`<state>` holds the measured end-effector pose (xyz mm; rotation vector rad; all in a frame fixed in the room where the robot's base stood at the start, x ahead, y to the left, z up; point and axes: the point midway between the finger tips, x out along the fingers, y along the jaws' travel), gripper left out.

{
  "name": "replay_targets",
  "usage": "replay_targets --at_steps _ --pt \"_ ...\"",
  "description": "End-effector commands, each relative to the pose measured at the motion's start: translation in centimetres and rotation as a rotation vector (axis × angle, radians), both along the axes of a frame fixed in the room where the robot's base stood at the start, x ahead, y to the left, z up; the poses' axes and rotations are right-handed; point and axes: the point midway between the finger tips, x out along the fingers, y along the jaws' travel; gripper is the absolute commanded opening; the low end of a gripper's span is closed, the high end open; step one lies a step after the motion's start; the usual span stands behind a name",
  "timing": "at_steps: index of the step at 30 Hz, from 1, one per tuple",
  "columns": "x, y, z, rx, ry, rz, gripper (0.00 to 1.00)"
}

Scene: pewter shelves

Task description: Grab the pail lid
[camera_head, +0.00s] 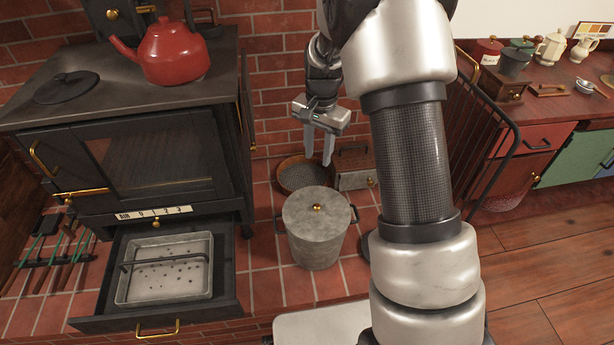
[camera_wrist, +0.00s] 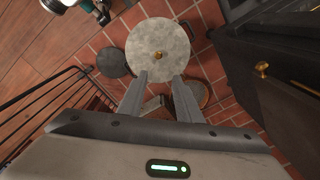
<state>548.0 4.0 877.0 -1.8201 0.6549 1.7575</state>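The pail (camera_head: 318,245) is a grey metal bucket with side handles, standing on the red tile floor beside the stove. Its round grey lid (camera_head: 316,211) sits on top with a small brass knob (camera_head: 317,208) at the centre. The lid also shows in the wrist view (camera_wrist: 158,42), with its knob (camera_wrist: 158,56) just beyond my fingertips. My gripper (camera_head: 319,155) points down, above and behind the pail, its two fingers apart with nothing between them. In the wrist view my gripper (camera_wrist: 160,78) is open, with its fingertips overlapping the lid's near edge in the picture.
A black stove (camera_head: 130,150) stands at left with a red kettle (camera_head: 173,52) on top and its lower drawer (camera_head: 226,297) pulled out. Behind the pail are a round sieve-like pan (camera_head: 300,176) and a small grey box (camera_head: 353,168). A black rack (camera_head: 487,150) stands at right.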

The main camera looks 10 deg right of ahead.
Motion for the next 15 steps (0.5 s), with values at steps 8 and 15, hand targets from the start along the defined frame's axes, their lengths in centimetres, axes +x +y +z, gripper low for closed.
replay_targets --at_steps 8,15 --pt "1.1 -0.1 -7.0 -0.012 0.043 -0.060 0.32" --pt "1.0 -0.1 -12.0 -0.012 0.045 -0.061 0.32"
